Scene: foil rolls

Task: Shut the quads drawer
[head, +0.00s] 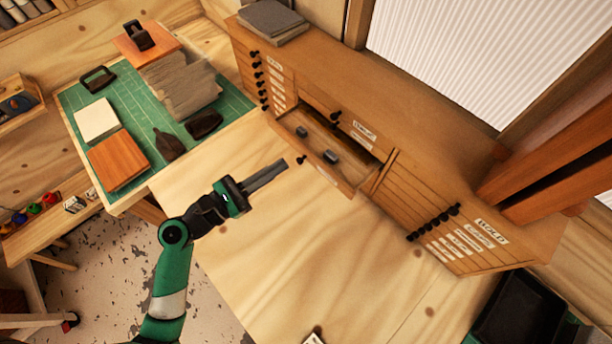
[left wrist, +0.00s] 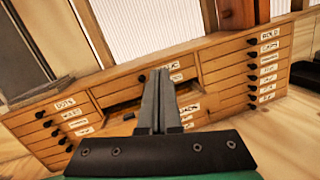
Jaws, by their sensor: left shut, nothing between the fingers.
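One wide drawer (head: 325,173) stands pulled out of the wooden cabinet (head: 400,90), with a dark knob (head: 301,160) on its front and small grey metal pieces (head: 332,156) inside. In the left wrist view the open drawer (left wrist: 191,109) has a label partly hidden by my fingers; its visible end looks like "ADS". My left gripper (head: 285,163) is shut and empty. Its fingertips point at the drawer front, close to the knob; I cannot tell whether they touch. My right gripper is not in view.
The pale bench (head: 260,240) is clear before the drawer. A green mat (head: 75,97) with blocks and dark tools lies at the left. Closed, labelled small drawers (head: 450,245) flank the open one. Grey books (head: 270,18) lie on the cabinet top.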

